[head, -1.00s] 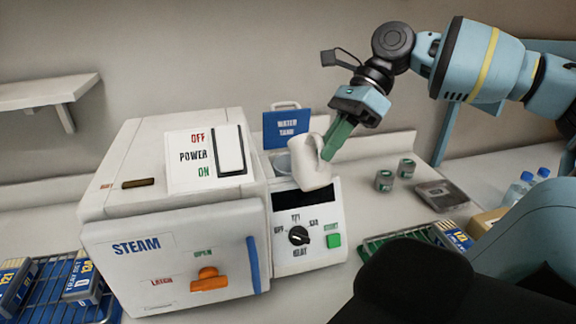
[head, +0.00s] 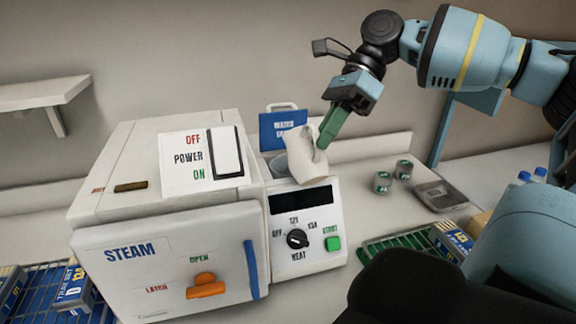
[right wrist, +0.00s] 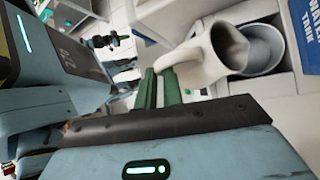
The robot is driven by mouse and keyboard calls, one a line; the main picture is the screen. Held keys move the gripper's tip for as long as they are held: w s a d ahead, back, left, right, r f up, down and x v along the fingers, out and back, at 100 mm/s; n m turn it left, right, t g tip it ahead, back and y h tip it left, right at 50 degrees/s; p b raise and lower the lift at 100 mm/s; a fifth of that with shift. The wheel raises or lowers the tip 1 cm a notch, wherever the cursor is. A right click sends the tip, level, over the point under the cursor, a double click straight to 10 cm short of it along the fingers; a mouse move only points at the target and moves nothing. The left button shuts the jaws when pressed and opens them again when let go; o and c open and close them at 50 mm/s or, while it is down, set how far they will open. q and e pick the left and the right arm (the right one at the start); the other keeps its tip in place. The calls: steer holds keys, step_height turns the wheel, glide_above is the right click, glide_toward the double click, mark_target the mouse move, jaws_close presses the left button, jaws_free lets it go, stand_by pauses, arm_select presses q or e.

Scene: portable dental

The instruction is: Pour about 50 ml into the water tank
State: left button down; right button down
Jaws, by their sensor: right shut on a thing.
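The white jug (head: 304,158) is held by my right gripper (head: 326,140), whose green fingers are shut on its handle. The jug is tilted to the left, over the round opening of the water tank (head: 280,165) on the steam unit. In the right wrist view, the jug (right wrist: 205,60) has its mouth beside the tank opening (right wrist: 262,48). No stream of water can be made out, and the water levels cannot be told. The blue water tank sign (head: 284,131) on the raised lid stands behind the jug. My left gripper is not in view.
The steam unit (head: 165,225) has a power switch (head: 226,152), an orange latch (head: 205,285) and a heat knob (head: 297,239). Two small grey jars (head: 382,182) and a flat grey device (head: 440,196) are to the right. A green rack (head: 395,246) and blue rack (head: 45,285) flank the unit.

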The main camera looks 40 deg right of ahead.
steer(key=shift+w+r, duration=0.15)
steer(key=shift+w, duration=0.2)
steer(key=shift+w+g, duration=0.25)
steer(key=shift+g, duration=0.15)
steer(key=shift+d+m+g+y+b, duration=0.35)
steer(key=shift+m+g+y+b, duration=0.05)
steer(key=shift+g+y+b, duration=0.1)
stand_by(0.7)
